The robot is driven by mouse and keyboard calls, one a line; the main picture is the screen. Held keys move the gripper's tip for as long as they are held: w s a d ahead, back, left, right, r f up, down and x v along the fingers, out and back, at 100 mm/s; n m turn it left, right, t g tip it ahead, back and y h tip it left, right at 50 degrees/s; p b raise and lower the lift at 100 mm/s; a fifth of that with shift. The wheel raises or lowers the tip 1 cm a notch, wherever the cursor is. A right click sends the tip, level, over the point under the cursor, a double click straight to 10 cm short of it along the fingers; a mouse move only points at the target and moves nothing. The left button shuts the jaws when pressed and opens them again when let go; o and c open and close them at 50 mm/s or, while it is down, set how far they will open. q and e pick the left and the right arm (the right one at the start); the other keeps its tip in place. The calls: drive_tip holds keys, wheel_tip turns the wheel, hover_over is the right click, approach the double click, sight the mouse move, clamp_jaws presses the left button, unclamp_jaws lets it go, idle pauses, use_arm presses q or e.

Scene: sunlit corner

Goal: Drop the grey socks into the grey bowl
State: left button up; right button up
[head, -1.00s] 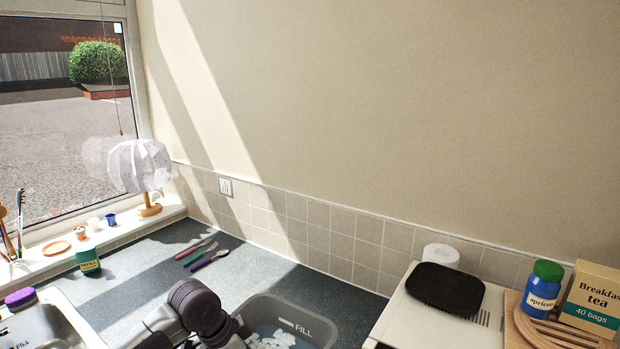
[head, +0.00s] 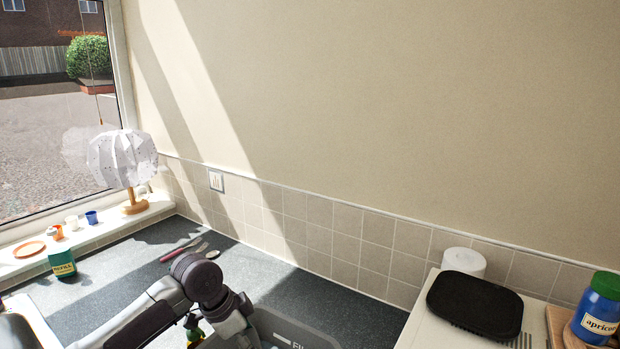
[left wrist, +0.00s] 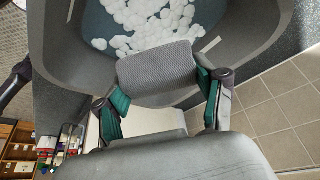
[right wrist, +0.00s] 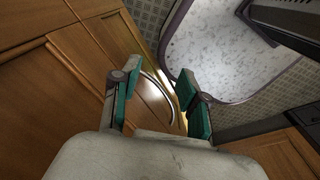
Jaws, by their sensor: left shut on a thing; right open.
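My left gripper (left wrist: 161,84) is shut on the grey socks (left wrist: 157,66), a ribbed grey bundle between its teal finger pads. In the left wrist view the socks overlap the near side of the grey bowl (left wrist: 62,38), which holds blue water with white foam; whether they touch it I cannot tell. In the head view the grey bowl (head: 312,335) is at the bottom edge, mostly cut off and partly behind my left arm; the socks are not visible there. My right gripper (right wrist: 155,92) is open and empty, away from the counter top, facing wooden cupboard doors and the floor.
Cutlery (head: 182,250) lies on the counter behind my left arm. A green jar (head: 62,265) stands near the windowsill. A white appliance with a black tray (head: 475,304) is on the right. Counter between bowl and tiles is clear.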

use_arm(q)
drive_tip(key=shift+f+b, duration=0.4)
drive_tip(key=shift+f, duration=0.3)
drive_tip(key=shift+s+r, duration=0.1)
drive_tip(key=shift+s, duration=0.05)
drive_tip(key=o, duration=1.1)
drive_tip(key=shift+r, duration=0.1)
drive_tip(key=v, duration=1.2)
use_arm(e)
drive_tip(key=shift+w+f, duration=0.8)
use_arm(q)
drive_tip(key=shift+s+a, duration=0.1)
